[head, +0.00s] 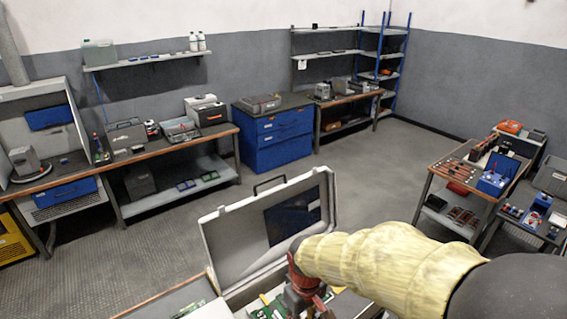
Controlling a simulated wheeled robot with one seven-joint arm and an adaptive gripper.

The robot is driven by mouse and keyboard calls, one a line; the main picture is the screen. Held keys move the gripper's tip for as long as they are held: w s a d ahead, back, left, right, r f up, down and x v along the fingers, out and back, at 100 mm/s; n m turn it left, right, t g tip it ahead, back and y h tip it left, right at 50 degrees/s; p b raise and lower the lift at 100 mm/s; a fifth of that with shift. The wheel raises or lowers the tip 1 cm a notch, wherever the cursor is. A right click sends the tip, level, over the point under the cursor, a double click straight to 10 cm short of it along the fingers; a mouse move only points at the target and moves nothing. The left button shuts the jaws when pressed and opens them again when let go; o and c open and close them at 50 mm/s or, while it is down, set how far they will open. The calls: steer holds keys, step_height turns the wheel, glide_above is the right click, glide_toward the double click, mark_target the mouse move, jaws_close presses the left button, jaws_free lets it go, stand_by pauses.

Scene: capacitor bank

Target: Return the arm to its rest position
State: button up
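My arm reaches in from the lower right of the head view, in a pale yellow ribbed sleeve with a dark section at the right edge. My gripper (308,302) is at the sleeve's far end, red and dark, pointing down over an open grey case (228,252). Its fingertips are unclear at the bottom edge, so I cannot tell whether they are open, or whether they hold or touch anything. The case's lid stands raised behind the gripper. Green circuit boards (262,312) show inside the case, partly hidden by the arm.
A tool table (437,170) with a blue box (497,176) stands at the right. Workbenches (75,183) line the left wall, with a blue drawer cabinet (278,141) farther back. A shelf rack (384,62) fills the far corner. The middle floor (385,185) is clear.

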steer(key=s+d+r+m+t+b, duration=0.5)
steer(key=s+d+r+m+b, duration=0.1)
steer(key=s+d+b, duration=0.6)
steer(key=shift+s+d+r+t+b, duration=0.15)
steer(key=shift+r+t+b, duration=0.25)
steer(key=shift+r, duration=0.4)
